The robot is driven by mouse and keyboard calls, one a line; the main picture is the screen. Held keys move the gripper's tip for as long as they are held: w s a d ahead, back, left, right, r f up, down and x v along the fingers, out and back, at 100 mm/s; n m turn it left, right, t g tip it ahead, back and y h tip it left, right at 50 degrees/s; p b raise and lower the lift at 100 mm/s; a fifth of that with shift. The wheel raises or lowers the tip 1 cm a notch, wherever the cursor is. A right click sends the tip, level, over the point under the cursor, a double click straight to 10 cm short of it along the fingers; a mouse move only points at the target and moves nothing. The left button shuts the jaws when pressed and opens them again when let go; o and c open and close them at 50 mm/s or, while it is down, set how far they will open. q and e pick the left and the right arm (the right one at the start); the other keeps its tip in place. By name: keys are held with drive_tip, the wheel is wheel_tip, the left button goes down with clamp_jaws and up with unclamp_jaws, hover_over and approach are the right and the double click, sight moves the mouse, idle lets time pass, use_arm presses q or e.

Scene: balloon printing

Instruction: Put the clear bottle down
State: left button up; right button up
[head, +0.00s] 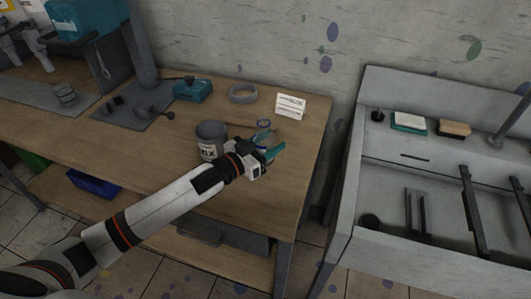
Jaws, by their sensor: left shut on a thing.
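My left arm reaches in from the lower left over the wooden table (285,196). My left gripper (270,150) is near the table's right side, just right of a grey can with a label reading "MIX" (211,137). It is shut on a small clear bottle (264,137) with blue-green parts around it. The gripper and wrist hide part of the bottle. I cannot tell whether the bottle's base touches the table. My right gripper is not in view.
A white card (290,106), a grey ring (243,93) and a teal box (193,90) stand behind the can. A grey workstation (350,190) with a brush and pads is at right, past a gap. The table's front right is bare.

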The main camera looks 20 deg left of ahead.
use_arm(q)
drive_tip(key=shift+f, duration=2)
drive_tip(key=shift+f, duration=0.1)
drive_tip(key=o, duration=1)
drive_tip(key=shift+o, duration=0.2)
drive_tip(key=shift+s+a, duration=0.1)
drive_tip(key=shift+s, duration=0.1)
drive_tip(key=b+v, duration=0.1)
drive_tip(key=v, duration=1)
drive_tip(key=shift+s+a, duration=0.1)
drive_tip(key=shift+s, duration=0.2)
